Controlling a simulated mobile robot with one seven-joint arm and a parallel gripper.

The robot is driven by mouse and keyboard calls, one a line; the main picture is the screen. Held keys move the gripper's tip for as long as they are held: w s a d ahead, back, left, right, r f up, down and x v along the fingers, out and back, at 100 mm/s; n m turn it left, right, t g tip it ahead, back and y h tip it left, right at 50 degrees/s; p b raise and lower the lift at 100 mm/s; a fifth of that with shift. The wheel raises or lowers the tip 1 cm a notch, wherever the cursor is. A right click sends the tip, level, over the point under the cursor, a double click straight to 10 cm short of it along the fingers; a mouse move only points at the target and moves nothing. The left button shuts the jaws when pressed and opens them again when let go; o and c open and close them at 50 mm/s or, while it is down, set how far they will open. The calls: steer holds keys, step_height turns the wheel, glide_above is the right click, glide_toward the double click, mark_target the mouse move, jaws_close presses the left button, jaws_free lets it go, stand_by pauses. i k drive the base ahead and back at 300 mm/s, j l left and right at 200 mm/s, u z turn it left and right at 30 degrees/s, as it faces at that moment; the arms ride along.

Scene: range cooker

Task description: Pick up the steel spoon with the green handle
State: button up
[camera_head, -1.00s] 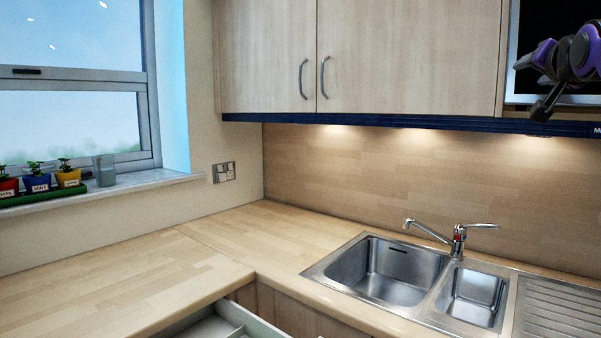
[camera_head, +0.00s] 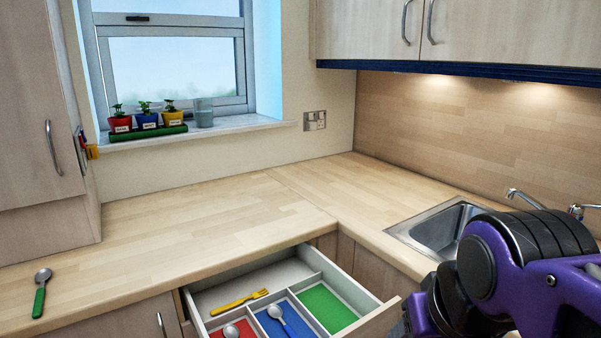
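The steel spoon with the green handle (camera_head: 40,293) lies on the left worktop near its front edge. Its bowl points to the back and its handle to the front. Nothing covers it. My arm, purple and black, fills the lower right of the head view, far to the right of the spoon. The fingers of my gripper are not in the picture, so their state does not show.
The worktop (camera_head: 190,225) right of the green spoon is clear. A sink (camera_head: 440,228) is at right.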

mark_target(44, 273)
steer(key=u, duration=1.8)
steer(key=i+j+z, duration=0.1)
steer(key=j+z, duration=0.15)
steer(key=z, duration=0.25)
steer(key=i+j+z, duration=0.1)
steer(key=j+z, duration=0.2)
steer(key=z, duration=0.2)
steer(key=j+z, duration=0.3)
steer(key=j, duration=0.95)
steer(key=k+j, duration=0.1)
steer(key=j, duration=0.35)
steer(key=z, duration=0.05)
